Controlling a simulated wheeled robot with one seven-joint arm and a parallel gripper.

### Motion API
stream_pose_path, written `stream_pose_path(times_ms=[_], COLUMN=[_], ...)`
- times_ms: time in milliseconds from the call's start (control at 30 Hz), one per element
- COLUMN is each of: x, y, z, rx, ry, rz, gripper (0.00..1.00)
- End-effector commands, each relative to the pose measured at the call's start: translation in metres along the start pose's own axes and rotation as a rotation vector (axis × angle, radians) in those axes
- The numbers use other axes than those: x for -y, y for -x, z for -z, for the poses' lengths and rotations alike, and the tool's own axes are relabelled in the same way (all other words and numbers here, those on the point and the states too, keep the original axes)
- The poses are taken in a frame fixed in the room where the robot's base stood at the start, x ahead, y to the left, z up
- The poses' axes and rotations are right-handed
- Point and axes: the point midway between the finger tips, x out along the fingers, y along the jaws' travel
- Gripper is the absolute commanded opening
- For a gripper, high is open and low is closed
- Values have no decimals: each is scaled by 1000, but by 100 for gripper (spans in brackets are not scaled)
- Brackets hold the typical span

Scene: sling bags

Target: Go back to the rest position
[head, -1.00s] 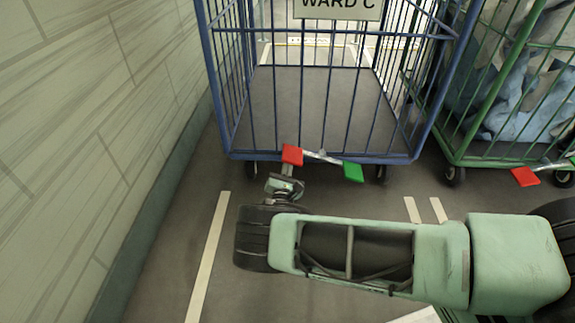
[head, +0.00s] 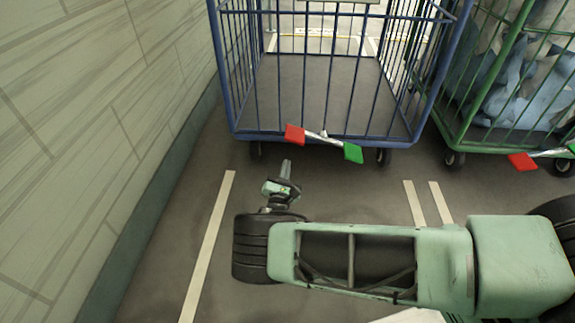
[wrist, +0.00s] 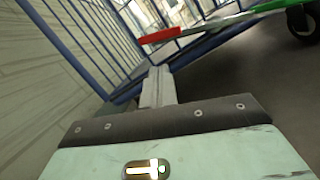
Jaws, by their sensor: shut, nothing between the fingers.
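My gripper (head: 286,168) is in the head view, in front of the blue cage cart, with its fingers together and nothing between them. It points toward the cart and is apart from it, over the floor. In the wrist view my shut fingers (wrist: 157,88) point ahead, with the red pedal just beyond them in the picture. My arm stretches across the lower part of the head view.
The blue cage cart (head: 330,138) has an empty deck, a red pedal (head: 295,134) and a green pedal (head: 353,153). A green cage cart (head: 480,143) with blue-grey bags (head: 515,95) stands right. A wall (head: 100,110) runs along the left. Floor between wall and gripper is clear.

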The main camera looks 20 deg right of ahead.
Motion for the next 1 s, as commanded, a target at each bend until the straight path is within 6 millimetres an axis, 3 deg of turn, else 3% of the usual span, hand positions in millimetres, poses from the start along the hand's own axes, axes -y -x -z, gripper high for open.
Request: stream_pose_path(times_ms=[533, 633, 767, 867, 1000], x=[0, 1, 12, 26, 42], y=[1, -2, -12, -16, -4], z=[1, -6, -35, -67, -110], rx=[-1, 3, 7, 2, -29], ry=[1, -8, -53, -111, -204], rz=[1, 33, 193, 391, 677], gripper=[0, 0, 0, 0, 0])
